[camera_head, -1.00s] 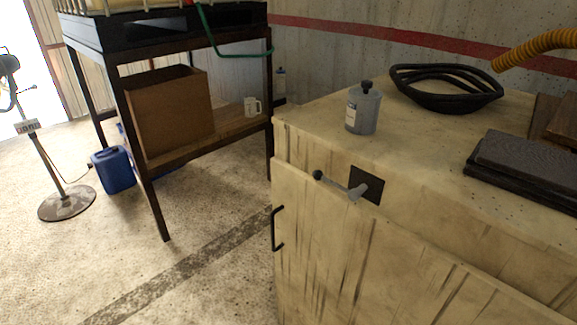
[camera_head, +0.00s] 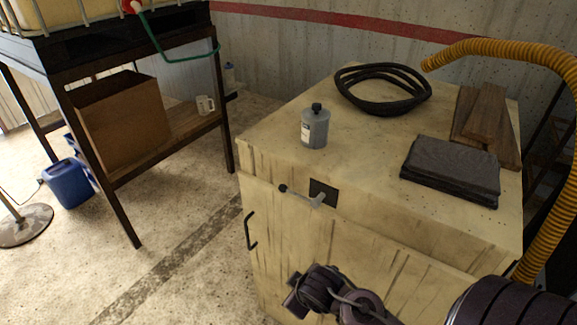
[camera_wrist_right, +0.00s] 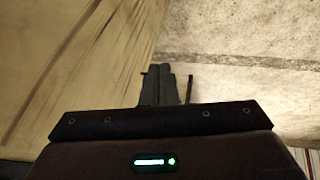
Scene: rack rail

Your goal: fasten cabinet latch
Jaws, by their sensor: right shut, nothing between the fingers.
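The cabinet latch (camera_head: 302,196) is a grey lever with a black knob on a dark square plate (camera_head: 325,191), at the top of the cabinet front. The lever points left from the plate, roughly level. The pale, stained cabinet door (camera_head: 285,235) has a black bar handle (camera_head: 250,231) at its left edge. My right gripper (camera_head: 296,290) is in front of the door, below and apart from the latch. In the right wrist view, its dark fingers (camera_wrist_right: 164,73) are together and empty. A thin dark bar shows beside them; I cannot tell what it is. My left gripper is not in view.
On the cabinet top (camera_head: 365,165) are a grey bottle (camera_head: 315,128), a black hose coil (camera_head: 350,97), a dark folded cloth (camera_head: 450,168) and wooden boards (camera_head: 485,115). A yellow hose (camera_head: 555,215) hangs at right. A dark rack (camera_head: 228,140) stands left. The floor between is clear.

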